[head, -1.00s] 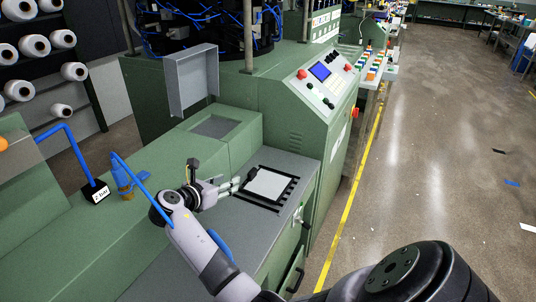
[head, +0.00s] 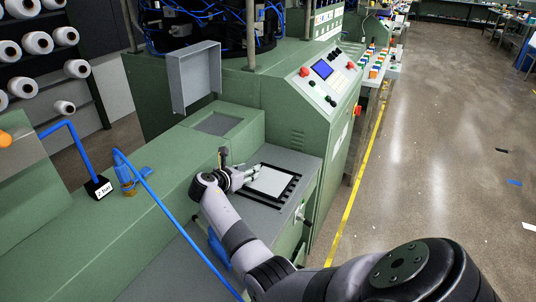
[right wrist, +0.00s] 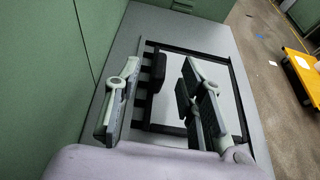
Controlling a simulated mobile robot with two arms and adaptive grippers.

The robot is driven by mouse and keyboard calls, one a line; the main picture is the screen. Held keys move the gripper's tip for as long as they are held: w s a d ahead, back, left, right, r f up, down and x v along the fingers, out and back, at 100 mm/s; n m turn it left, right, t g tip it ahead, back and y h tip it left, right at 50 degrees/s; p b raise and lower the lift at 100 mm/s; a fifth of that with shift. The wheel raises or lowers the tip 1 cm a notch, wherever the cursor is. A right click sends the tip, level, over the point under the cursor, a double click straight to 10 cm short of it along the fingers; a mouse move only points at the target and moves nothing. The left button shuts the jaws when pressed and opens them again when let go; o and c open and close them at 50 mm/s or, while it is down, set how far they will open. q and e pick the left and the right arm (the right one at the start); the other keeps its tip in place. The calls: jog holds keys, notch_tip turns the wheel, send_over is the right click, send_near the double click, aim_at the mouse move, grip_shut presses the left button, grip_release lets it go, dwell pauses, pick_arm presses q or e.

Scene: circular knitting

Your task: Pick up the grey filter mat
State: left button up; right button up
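The grey filter mat (head: 270,181) is a flat, pale grey square in a black slotted frame on the grey machine top. In the right wrist view the mat (right wrist: 222,76) lies beyond and partly behind the right-hand finger, with a black block (right wrist: 157,70) at its left edge. My right gripper (head: 253,173) is at the mat's left edge in the head view. In the right wrist view the right gripper (right wrist: 160,80) is open, its fingers wide apart on either side of the black block, with nothing held. My left gripper is not in view.
The green machine's control panel (head: 326,80) rises behind the mat. A grey open box (head: 195,78) stands above the left side. A blue hose with a "2 bar" label (head: 99,188) and a blue fitting (head: 126,177) are left of my arm. The floor at right is mostly clear.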

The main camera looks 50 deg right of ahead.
aim_at(270, 178)
jog(key=x, duration=0.4)
jog(key=shift+c, duration=0.3)
grip_shut()
dwell(0.3)
